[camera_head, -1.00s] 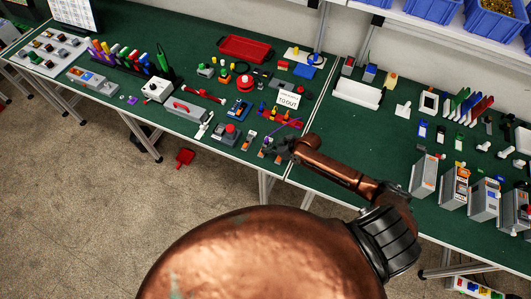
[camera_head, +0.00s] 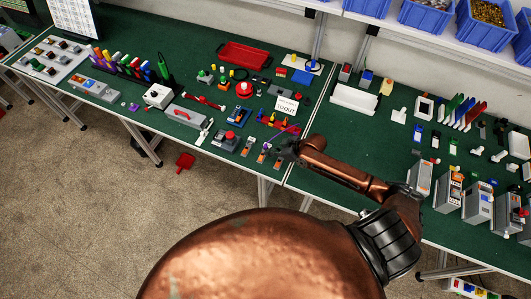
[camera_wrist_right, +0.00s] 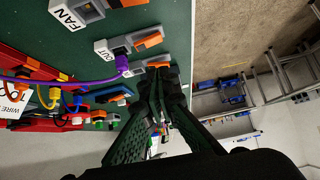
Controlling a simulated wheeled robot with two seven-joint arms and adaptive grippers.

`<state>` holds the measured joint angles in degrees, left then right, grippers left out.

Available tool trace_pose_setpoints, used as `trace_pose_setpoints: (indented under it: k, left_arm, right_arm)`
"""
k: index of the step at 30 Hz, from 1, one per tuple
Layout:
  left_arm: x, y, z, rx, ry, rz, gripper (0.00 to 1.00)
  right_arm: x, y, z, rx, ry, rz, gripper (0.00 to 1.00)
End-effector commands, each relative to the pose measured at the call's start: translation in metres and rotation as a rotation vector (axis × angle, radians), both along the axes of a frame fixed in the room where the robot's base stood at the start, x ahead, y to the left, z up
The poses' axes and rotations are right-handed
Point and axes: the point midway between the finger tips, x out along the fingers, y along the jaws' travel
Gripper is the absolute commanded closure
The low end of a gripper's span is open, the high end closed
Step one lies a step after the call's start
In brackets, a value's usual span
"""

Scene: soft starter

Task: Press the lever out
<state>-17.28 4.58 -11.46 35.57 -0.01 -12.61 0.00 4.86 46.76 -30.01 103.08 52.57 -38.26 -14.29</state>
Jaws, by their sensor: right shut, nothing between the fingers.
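Small grey connector blocks with orange levers stand at the bench's front edge. In the right wrist view, the block labelled OUT (camera_wrist_right: 112,48) has an orange lever (camera_wrist_right: 150,40). A block labelled FAN (camera_wrist_right: 68,16) is beside it, and another orange lever (camera_wrist_right: 157,64) shows close to my fingertips. In the head view, small orange-levered blocks (camera_head: 262,154) lie just left of my right gripper (camera_head: 288,151). My right gripper (camera_wrist_right: 160,80) is shut and empty, its tips near the closest lever; I cannot tell whether they touch. My left gripper is out of view.
A purple cable (camera_wrist_right: 85,82) runs to the OUT block. A red unit with wires (camera_wrist_right: 35,65) and a white sign (camera_head: 287,105) stand behind the blocks. Grey boxes (camera_head: 448,192) line the right bench's front. Open floor (camera_head: 110,200) lies before the bench.

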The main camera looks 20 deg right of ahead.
Motion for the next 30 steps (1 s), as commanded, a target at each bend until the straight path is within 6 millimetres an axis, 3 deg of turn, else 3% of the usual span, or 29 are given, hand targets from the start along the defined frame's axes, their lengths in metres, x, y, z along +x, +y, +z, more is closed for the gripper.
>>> trace_pose_setpoints:
  k: [6, 12, 30]
  left_arm:
    - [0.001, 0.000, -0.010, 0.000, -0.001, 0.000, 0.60]
    - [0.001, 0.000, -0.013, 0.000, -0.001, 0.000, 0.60]
    - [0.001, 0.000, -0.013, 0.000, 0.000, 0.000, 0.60]
  right_arm:
    - [-0.028, -0.015, 0.028, -0.001, 0.000, 0.004, 1.00]
    - [-0.040, -0.022, 0.043, 0.001, 0.000, 0.002, 1.00]
    - [-0.042, -0.024, 0.046, 0.002, -0.001, 0.000, 1.00]
